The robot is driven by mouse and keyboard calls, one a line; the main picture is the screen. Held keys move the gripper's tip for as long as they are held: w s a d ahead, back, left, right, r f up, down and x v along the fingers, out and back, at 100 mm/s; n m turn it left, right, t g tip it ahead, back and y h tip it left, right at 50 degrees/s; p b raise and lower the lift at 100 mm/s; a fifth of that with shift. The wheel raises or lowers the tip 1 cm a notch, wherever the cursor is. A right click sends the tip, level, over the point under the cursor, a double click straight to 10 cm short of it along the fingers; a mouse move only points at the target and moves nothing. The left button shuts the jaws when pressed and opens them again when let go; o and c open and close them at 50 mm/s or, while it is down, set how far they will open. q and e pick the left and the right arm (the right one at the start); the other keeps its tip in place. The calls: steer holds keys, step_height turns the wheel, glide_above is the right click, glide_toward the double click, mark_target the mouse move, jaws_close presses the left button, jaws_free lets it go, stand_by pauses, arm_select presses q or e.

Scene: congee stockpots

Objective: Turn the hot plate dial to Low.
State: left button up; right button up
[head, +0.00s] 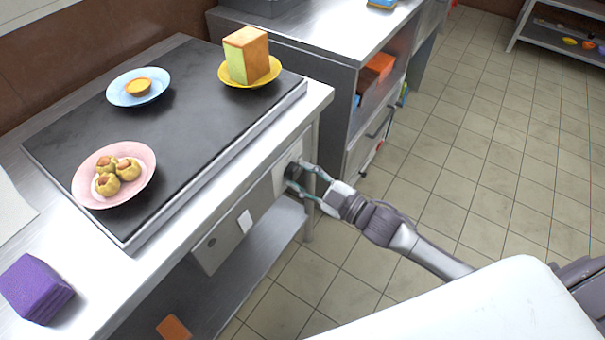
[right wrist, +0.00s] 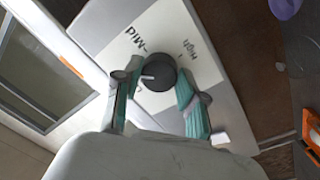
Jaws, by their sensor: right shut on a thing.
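The hot plate (head: 190,125) is a black flat slab on the steel counter, with its control panel (head: 285,172) on the front side. The dial (right wrist: 160,71) is a dark round knob with a white pointer mark, seen in the right wrist view. The mark points to the left in that view, toward one finger. The labels Mid (right wrist: 135,36) and High (right wrist: 191,50) show on the pale panel; no Low label is visible. My right gripper (right wrist: 160,92) is shut on the dial, one teal-padded finger on each side. My left gripper is not in view.
On the hot plate stand a pink plate (head: 84,192) with several buns, a blue plate (head: 118,98) with a tart and a yellow plate (head: 232,84) with a cake block. A purple block (head: 36,288) lies at the counter's left. Tiled floor (head: 480,160) is open at right.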

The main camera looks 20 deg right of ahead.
steer(key=n, duration=0.4)
steer(key=n+y, duration=0.1)
steer(key=n, duration=0.2)
steer(key=shift+n, duration=0.9)
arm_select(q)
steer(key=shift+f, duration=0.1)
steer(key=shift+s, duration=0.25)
